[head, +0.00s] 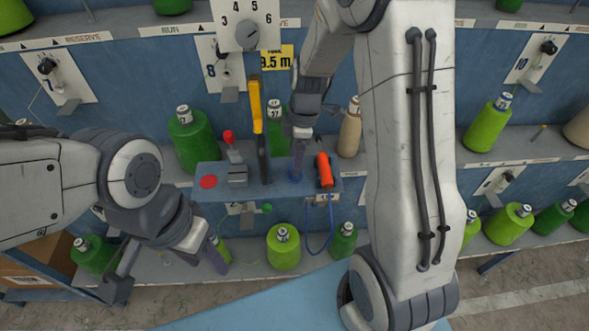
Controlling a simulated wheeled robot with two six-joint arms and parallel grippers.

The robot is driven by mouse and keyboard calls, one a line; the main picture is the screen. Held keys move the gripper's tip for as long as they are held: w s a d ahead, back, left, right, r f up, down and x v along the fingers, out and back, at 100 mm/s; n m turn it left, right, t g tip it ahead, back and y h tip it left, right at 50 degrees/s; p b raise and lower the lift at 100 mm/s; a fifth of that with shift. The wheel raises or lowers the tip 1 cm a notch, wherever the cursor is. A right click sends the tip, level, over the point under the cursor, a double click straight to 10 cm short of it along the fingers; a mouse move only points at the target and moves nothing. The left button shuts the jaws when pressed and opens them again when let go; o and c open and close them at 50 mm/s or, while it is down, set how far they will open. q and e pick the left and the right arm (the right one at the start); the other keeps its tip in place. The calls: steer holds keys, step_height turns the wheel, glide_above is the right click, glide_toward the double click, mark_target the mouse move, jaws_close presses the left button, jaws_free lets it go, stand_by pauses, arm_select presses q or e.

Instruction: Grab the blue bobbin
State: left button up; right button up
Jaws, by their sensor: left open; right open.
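I cannot make out a clear blue bobbin. A small blue round piece (295,177) sits on the blue-grey panel, just below my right gripper (298,165), and I cannot tell if it is a bobbin. My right gripper is open and points down over the panel; its fingers overlap in this view. My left gripper (166,275) is open at the lower left, by the lower shelf.
The panel (208,169) carries a red button, levers and an orange-red handle (324,170), with a blue cord (331,225) hanging below. Green bobbins (193,140) stand on the shelves, with a beige one (350,130) behind my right arm. A light blue surface (270,305) lies in front.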

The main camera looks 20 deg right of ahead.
steer(key=shift+a+f+p, duration=0.1)
steer(key=shift+f+p, duration=0.6)
steer(key=shift+f, duration=1.5)
jaws_close()
steer(key=shift+w+r, duration=0.1)
steer(key=shift+r, duration=0.05)
